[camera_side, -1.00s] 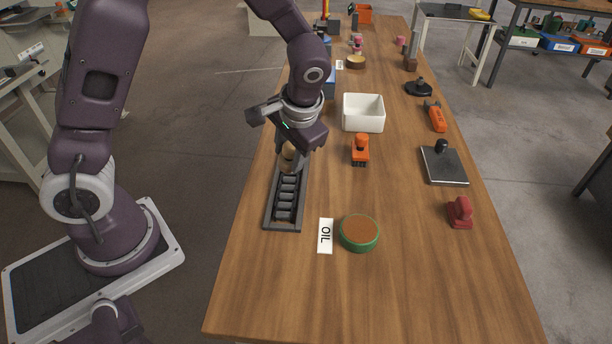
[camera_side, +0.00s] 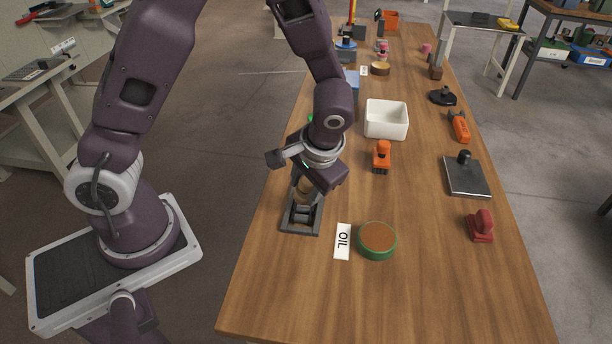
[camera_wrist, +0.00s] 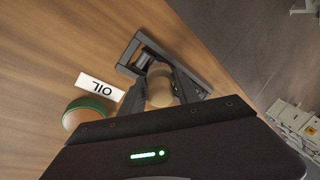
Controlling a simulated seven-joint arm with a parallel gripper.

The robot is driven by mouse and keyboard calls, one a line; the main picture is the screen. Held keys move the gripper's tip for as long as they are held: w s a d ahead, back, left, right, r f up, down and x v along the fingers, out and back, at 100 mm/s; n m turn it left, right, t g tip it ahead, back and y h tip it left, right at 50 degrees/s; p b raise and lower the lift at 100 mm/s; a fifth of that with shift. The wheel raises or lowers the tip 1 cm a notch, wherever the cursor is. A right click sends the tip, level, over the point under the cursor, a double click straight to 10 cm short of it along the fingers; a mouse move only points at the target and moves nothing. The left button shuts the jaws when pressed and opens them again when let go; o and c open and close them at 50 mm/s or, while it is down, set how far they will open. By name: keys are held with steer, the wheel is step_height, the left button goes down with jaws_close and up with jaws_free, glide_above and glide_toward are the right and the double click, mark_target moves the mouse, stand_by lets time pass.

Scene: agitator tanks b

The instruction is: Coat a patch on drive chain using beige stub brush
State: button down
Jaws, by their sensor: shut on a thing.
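The drive chain (camera_side: 302,214) lies in a dark grey frame on the table, with dark rollers between its rails. It also shows in the wrist view (camera_wrist: 147,57). My gripper (camera_side: 306,182) points down over the chain, shut on the beige stub brush (camera_side: 305,190). In the wrist view, the brush's round beige end (camera_wrist: 159,88) shows between the fingers, over the chain. I cannot tell whether the bristles touch the chain. My gripper and arm hide the chain's far part. A green-rimmed round dish (camera_side: 377,252) with a brown top stands to the right, beside a white OIL card (camera_side: 343,241).
An orange-handled tool (camera_side: 381,156) and a white box (camera_side: 386,119) stand beyond the dish. The table's near end is clear.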

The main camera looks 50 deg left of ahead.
steer(key=x, duration=0.2)
steer(key=shift+w+d+f, duration=0.1)
steer(key=shift+w+f, duration=0.05)
steer(key=shift+f, duration=0.15)
steer(key=shift+w+a, duration=0.25)
steer(key=shift+w, duration=0.05)
steer(key=shift+w+a, duration=4.6)
steer(key=shift+s+d, duration=5.1)
steer(key=shift+s, duration=0.05)
steer(key=shift+r, duration=4.1)
steer(key=shift+a+f, duration=0.1)
steer(key=shift+f, duration=0.1)
